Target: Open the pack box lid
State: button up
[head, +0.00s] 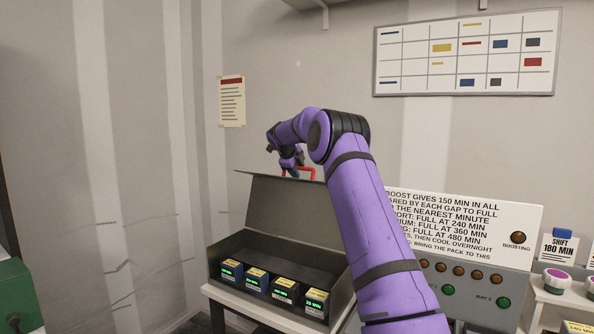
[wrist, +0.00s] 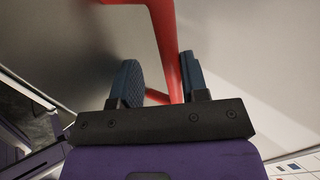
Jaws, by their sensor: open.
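The pack box (head: 338,300) is a dark grey box on a stand at the lower middle of the head view. Its lid (head: 290,215) stands raised at the back, so the inside shows. A red handle (head: 306,169) sits at the lid's top edge. My gripper (head: 289,163) is at this handle, partly hidden behind my arm in the head view. In the wrist view the two blue-grey fingers (wrist: 160,80) are apart, with a bar of the red handle (wrist: 168,45) passing between them. The fingers are not closed on it.
Several battery packs with green displays (head: 285,291) stand in a row along the box front. A panel with lamps and buttons (head: 470,285) stands to the right, beside a white shelf with purple-and-white items (head: 557,281). The wall is close behind the lid.

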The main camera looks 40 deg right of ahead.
jog(key=v, duration=1.1)
jog(key=shift+d, duration=0.1)
jog(key=shift+c, duration=0.5)
